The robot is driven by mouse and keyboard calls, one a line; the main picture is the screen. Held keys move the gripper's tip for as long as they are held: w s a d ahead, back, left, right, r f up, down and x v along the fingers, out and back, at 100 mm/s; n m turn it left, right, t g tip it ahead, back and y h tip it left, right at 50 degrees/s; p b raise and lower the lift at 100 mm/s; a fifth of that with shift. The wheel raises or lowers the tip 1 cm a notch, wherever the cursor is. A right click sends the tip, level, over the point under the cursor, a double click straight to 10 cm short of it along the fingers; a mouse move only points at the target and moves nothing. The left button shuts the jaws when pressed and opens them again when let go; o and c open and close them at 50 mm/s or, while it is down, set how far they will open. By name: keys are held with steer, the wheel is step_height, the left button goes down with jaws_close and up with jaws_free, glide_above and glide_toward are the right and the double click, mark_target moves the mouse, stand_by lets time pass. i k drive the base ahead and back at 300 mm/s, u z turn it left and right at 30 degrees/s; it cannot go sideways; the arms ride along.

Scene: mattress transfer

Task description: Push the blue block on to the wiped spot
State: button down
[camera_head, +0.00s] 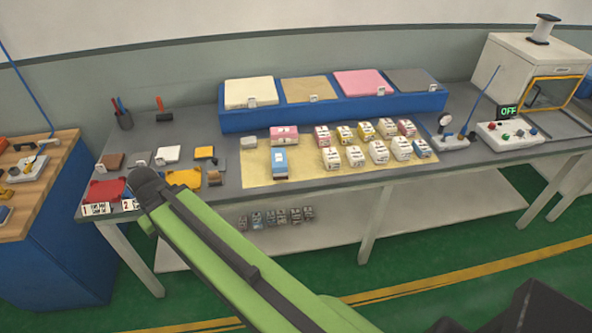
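The blue block (280,161) lies on the left part of a tan patch (312,171) on the grey workbench, with a small white label on it. A pink block (284,134) lies just behind it. I cannot pick out a wiped spot on the patch. The black end of my green arm, my gripper (150,186), is at the bench's left front, in front of the red and yellow pieces. It is well left of the blue block and apart from it. Its fingers cannot be made out.
Several labelled packs (377,151) stand in rows right of the blue block. A blue rack (333,113) with four pads is behind. Red (105,190) and yellow (184,178) pieces are near my gripper. A control box (505,133) is at right.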

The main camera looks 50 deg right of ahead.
mark_target(279, 162)
steer(key=z, duration=0.15)
steer(key=i, duration=0.85)
steer(key=u, duration=0.05)
